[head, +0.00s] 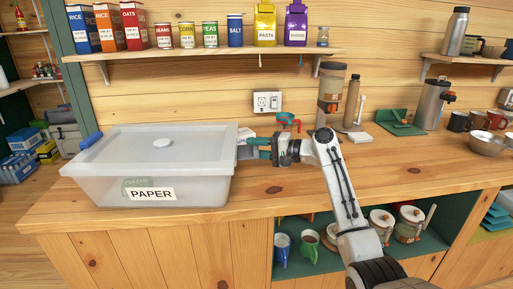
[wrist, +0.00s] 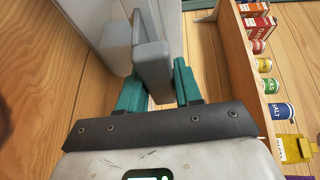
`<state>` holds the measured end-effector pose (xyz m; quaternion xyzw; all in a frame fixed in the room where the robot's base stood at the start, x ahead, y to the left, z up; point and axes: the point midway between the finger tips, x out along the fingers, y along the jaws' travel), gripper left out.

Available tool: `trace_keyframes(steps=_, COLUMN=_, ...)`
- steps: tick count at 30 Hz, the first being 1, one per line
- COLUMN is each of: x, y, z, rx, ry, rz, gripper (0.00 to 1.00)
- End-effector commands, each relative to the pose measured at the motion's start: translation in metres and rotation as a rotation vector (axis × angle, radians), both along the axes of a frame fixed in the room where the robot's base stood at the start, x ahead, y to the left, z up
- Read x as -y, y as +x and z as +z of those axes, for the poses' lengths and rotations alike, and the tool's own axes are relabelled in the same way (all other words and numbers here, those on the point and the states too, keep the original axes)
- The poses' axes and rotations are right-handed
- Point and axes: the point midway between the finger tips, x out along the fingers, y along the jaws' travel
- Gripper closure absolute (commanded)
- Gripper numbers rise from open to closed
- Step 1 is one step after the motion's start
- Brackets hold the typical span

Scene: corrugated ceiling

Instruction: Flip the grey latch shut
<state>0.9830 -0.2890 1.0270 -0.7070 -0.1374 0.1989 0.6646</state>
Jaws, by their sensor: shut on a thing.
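A clear lidded box labelled PAPER (head: 150,193) stands on the left of the wooden counter, its pale lid (head: 165,143) on top. My gripper (head: 250,147) is at the box's right end, reaching in from the right. In the wrist view the grey latch (wrist: 152,62) lies between the teal fingers of my gripper (wrist: 160,88), which are shut on it. The latch's far end and its hinge are hard to make out, so I cannot tell its exact angle. A blue latch (head: 91,139) sticks out at the box's left end.
A shelf (head: 215,52) with boxes, cans and bags runs above the counter. A tall dispenser (head: 331,90) and a bottle (head: 353,103) stand behind my arm. A wall outlet (head: 267,102) is behind the gripper. The counter front is clear.

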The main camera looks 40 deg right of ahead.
Motion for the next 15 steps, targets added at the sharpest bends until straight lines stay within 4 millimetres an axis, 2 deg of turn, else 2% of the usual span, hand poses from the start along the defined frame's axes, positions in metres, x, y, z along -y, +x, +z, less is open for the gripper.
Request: trace_keyframes(steps=15, x=-0.008, y=0.005, z=0.023, rx=-0.202, ry=-0.238, rz=0.004, gripper=0.96)
